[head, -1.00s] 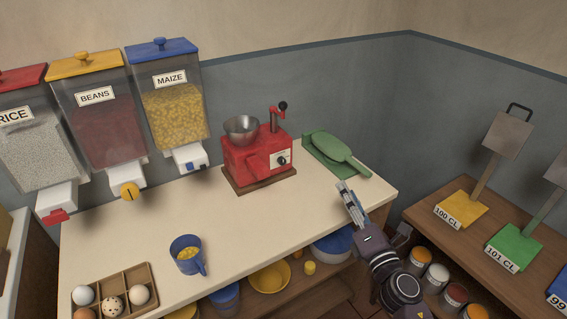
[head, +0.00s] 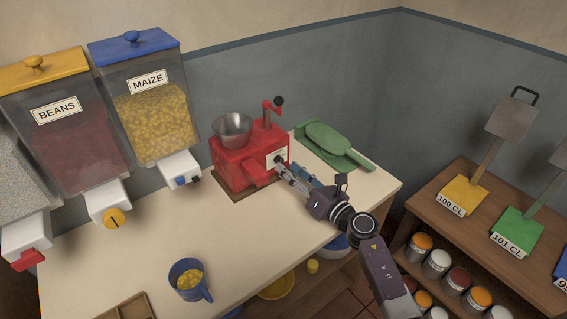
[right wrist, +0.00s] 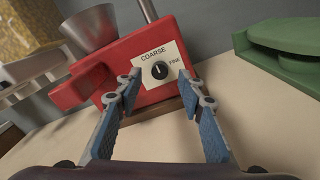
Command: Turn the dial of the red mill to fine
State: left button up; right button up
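The red mill (head: 232,164) stands on a wooden base on the counter, with a metal hopper on top and a crank. Its black dial (right wrist: 159,71) sits on a white plate marked COARSE at upper left and FINE at right. A small light mark shows near the dial's top; its exact setting is hard to read. My right gripper (head: 284,170) reaches the mill's front face. In the right wrist view its two blue-padded fingers (right wrist: 160,84) are open, one on each side of the dial, with visible gaps to it. My left gripper is not in view.
A blue mug of maize (head: 187,280) stands at the counter's front. Grain dispensers (head: 150,110) hang on the wall at left. A shelf with scoops (head: 464,193) stands at right.

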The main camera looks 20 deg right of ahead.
aim_at(279, 160)
jog(key=shift+x, duration=1.2)
jog(key=shift+w+a+f, duration=0.1)
jog(key=shift+w, duration=0.25)
jog(key=c, duration=0.6)
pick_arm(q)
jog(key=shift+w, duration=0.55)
pick_arm(e)
grip_shut()
